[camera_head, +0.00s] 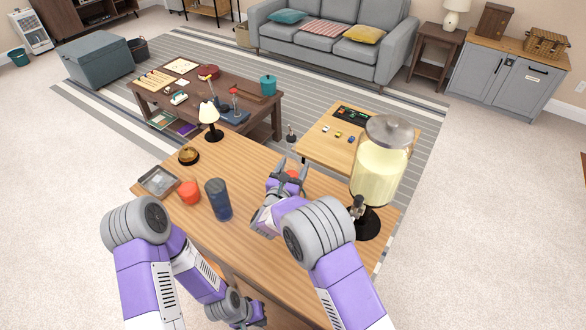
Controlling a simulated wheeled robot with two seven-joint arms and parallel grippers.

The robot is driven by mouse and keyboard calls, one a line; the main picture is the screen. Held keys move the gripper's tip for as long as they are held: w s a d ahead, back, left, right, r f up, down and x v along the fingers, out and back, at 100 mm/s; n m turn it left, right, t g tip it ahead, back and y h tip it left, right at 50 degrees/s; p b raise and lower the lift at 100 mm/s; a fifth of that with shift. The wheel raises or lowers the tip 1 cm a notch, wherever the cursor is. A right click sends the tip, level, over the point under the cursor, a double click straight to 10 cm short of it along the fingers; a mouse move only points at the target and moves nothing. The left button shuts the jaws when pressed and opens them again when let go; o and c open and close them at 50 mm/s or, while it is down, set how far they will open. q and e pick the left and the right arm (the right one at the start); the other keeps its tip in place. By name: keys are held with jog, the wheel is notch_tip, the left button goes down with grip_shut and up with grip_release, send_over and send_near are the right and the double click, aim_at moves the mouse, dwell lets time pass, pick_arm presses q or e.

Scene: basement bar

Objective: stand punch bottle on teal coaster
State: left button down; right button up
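My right gripper (288,168) is over the middle of the wooden bar table with its two fingers apart. A small red thing (293,174) shows between or just behind the fingers, mostly covered; I cannot tell whether it touches them or is the punch bottle. A dark blue cylinder (217,199), like a bottle or tumbler, stands upright on the table left of this gripper. My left gripper (257,314) is low at the bottom edge, beside the table's near side, mostly hidden by its arm. I cannot make out a teal coaster.
The table (252,160) also bears a red-orange round thing (188,192), a grey tray (159,181), a brass bell-like thing (189,156), a small lamp (209,115) and a tall drink dispenser (378,178) at the right. A lower table (317,142) stands behind.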

jog(key=shift+f, duration=0.1)
jog(key=o, duration=1.7)
jog(key=shift+c, duration=0.2)
jog(key=shift+s+a, duration=0.1)
jog(key=shift+s, duration=0.05)
jog(key=v, duration=1.1)
jog(key=shift+s+p, duration=0.35)
jog(key=shift+p, duration=0.05)
jog(key=shift+a, duration=0.1)
